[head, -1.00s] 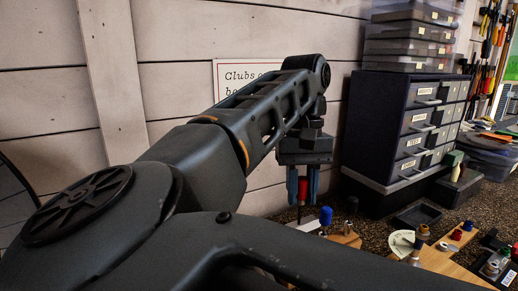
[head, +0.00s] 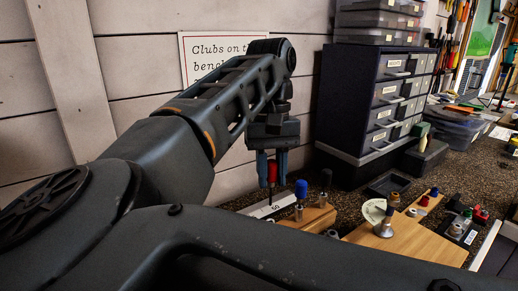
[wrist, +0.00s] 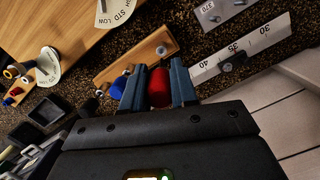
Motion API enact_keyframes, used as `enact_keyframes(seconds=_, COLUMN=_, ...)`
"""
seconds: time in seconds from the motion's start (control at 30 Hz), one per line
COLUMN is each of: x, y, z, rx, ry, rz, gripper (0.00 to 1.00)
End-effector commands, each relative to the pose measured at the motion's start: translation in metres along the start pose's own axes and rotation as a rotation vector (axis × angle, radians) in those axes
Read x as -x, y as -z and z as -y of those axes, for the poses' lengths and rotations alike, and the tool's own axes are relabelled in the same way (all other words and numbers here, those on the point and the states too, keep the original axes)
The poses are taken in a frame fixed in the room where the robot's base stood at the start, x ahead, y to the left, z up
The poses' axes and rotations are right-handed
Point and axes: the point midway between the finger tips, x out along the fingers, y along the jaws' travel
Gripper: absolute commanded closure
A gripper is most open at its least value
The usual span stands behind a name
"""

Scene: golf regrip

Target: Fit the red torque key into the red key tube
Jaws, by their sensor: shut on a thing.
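The red torque key (head: 272,172) is upright, its red handle between my gripper's fingers and its thin shaft pointing down. My gripper (head: 272,166) is shut on this handle; the wrist view also shows the red handle (wrist: 159,88) between the fingertips (wrist: 158,84). The shaft's lower end shows in front of a white scale (head: 270,207); I cannot tell whether it touches anything. To the right, a wooden block (head: 313,219) carries a blue-topped key (head: 300,189) and a dark-topped one (head: 325,180). I cannot pick out the red key tube with certainty.
A dark drawer cabinet (head: 365,100) stands behind, with an empty black tray (head: 389,186) before it. A larger wooden board (head: 420,235) with small fittings lies to the right. A numbered ruler (wrist: 240,50) lies near the fingers in the wrist view.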

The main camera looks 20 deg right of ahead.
Motion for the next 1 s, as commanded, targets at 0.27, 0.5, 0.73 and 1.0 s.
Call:
enact_keyframes(seconds=0.27, x=-0.025, y=0.004, z=-0.001, rx=0.000, ry=-0.001, rz=0.001, gripper=1.00)
enact_keyframes(seconds=0.5, x=-0.031, y=0.004, z=-0.001, rx=-0.001, ry=-0.001, rz=0.001, gripper=1.00)
enact_keyframes(seconds=0.73, x=-0.032, y=0.004, z=-0.001, rx=-0.001, ry=-0.002, rz=0.002, gripper=1.00)
enact_keyframes(seconds=1.0, x=-0.032, y=0.004, z=-0.001, rx=-0.001, ry=-0.002, rz=0.002, gripper=1.00)
